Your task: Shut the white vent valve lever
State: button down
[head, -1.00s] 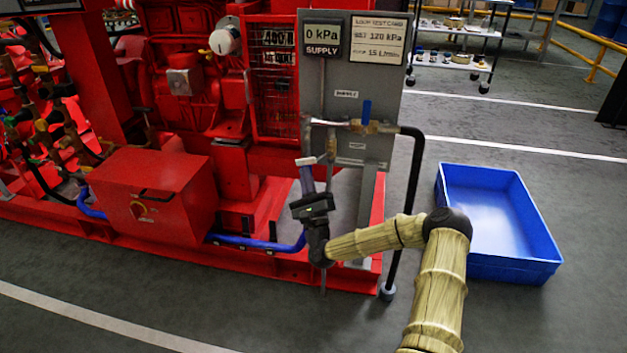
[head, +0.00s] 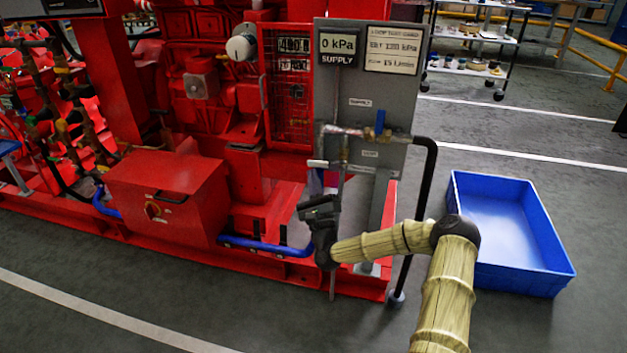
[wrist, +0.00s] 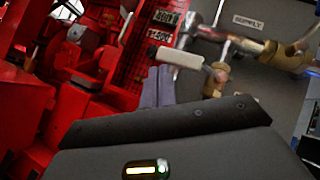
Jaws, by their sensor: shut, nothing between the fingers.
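The white vent valve lever (head: 318,163) is a short bar on the thin vertical pipe below the supply pipe, at the left of the grey panel. It lies about level. In the wrist view the white lever (wrist: 181,58) points left from a brass valve body (wrist: 216,77). My gripper (head: 316,176) is just below the lever, fingers up. In the wrist view my gripper (wrist: 157,85) shows grey-violet fingers shut together, with nothing between them. Their tips are close to the lever's free end; I cannot tell whether they touch it.
A blue-handled valve (head: 380,122) sits on the supply pipe to the right. The panel gauge (head: 338,46) reads 0 kPa. A black hose (head: 428,190) runs down beside my arm. A blue tray (head: 515,230) lies on the floor at right. The red pumpset (head: 165,195) fills the left.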

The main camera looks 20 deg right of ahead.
jog(key=s+a+f, duration=0.3)
jog(key=s+f, duration=0.3)
jog(key=f, duration=0.5)
jog(key=shift+s, duration=0.25)
dwell(0.3)
